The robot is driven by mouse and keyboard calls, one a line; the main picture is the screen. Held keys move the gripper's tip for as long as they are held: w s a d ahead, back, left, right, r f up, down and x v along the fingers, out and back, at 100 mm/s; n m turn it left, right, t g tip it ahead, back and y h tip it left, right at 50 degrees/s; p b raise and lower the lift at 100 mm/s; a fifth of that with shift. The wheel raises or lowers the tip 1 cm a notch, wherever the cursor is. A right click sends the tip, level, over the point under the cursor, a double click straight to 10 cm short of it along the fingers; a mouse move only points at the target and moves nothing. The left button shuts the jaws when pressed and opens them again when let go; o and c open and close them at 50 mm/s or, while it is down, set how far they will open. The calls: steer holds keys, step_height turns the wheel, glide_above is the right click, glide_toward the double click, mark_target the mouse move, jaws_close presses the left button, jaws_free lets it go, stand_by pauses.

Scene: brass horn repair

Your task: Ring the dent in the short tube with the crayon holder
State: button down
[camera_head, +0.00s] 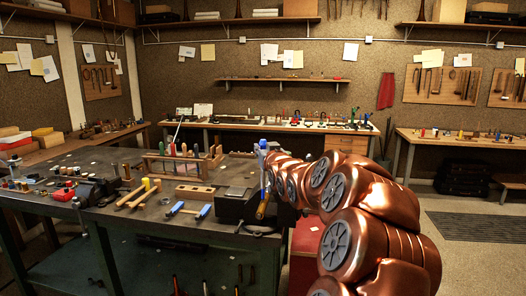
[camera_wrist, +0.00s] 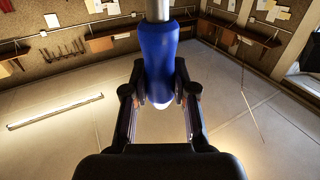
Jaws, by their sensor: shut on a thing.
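My gripper (camera_wrist: 160,92) is shut on a blue-handled tool (camera_wrist: 157,55), with one black finger on each side of the blue part. A grey metal shaft runs from the blue part out of the top of the wrist view. A pale rounded end shows below it. I take this to be the crayon holder. In the head view its blue part (camera_head: 263,144) shows at the end of my copper arm, above the right end of the dark workbench. I cannot make out the short tube or its dent in either view.
The workbench (camera_head: 105,222) carries a dark block (camera_head: 236,206), a wooden tool rack (camera_head: 182,165), blue-ended clamps (camera_head: 188,211), wooden-handled mallets (camera_head: 138,194) and a vise (camera_head: 97,192). A red cabinet (camera_head: 304,240) stands beside it. Open floor (camera_head: 470,262) lies at the right.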

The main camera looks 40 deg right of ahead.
steer(key=shift+d, duration=0.25)
stand_by(0.4)
steer(key=shift+s+d+b, duration=0.25)
steer(key=shift+s+b, duration=0.05)
steer(key=shift+b, duration=0.35)
steer(key=shift+s+a+f+b, duration=0.15)
steer(key=shift+s+b, duration=0.05)
steer(key=shift+b, duration=0.3)
stand_by(0.6)
steer(key=shift+s+a+b, duration=0.1)
steer(key=shift+b, duration=0.2)
stand_by(0.5)
